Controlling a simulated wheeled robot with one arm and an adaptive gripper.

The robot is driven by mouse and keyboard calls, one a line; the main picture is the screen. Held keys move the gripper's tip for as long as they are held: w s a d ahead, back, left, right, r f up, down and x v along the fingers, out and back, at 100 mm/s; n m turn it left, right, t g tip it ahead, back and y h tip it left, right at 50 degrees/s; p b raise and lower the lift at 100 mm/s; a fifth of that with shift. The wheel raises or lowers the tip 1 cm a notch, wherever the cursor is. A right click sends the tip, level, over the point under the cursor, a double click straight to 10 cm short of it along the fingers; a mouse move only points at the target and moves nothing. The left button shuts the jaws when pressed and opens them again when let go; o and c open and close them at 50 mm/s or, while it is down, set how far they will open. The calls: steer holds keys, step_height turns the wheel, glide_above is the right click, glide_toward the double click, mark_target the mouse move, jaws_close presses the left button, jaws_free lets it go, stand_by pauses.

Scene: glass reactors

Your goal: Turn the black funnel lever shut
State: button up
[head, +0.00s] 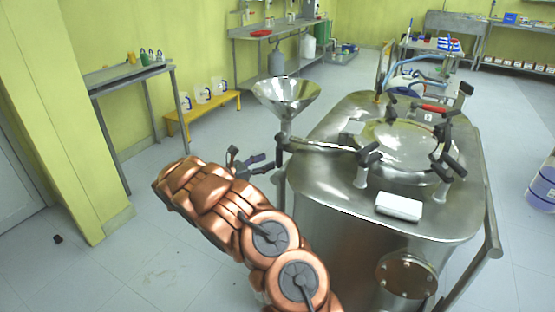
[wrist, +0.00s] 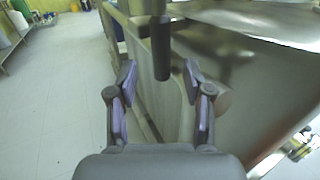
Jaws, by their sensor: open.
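The steel funnel (head: 286,96) stands on its stem at the left edge of the steel reactor (head: 335,185) in the head view. A black lever (head: 280,152) shows at the stem below the funnel's cone. In the wrist view the black lever (wrist: 161,48) points down the picture at top centre, in line with the gap between my fingers. My gripper (head: 253,160) is open, just left of the lever in the head view. In the wrist view my gripper (wrist: 160,80) has a finger on either side of that gap, with nothing gripped. I cannot tell any contact.
The reactor lid (head: 400,145) has several black clamps around it. A white box (head: 399,207) lies on the reactor top. A yellow bench (head: 205,112) with containers and a steel table (head: 130,72) stand by the wall.

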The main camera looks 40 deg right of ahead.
mark_target(277, 158)
steer(key=d, duration=0.3)
steer(key=s+d, duration=0.1)
steer(key=d, duration=0.2)
steer(key=shift+s+d, duration=0.1)
steer(key=shift+s, duration=0.05)
steer(key=shift+c, duration=0.3)
jaws_close()
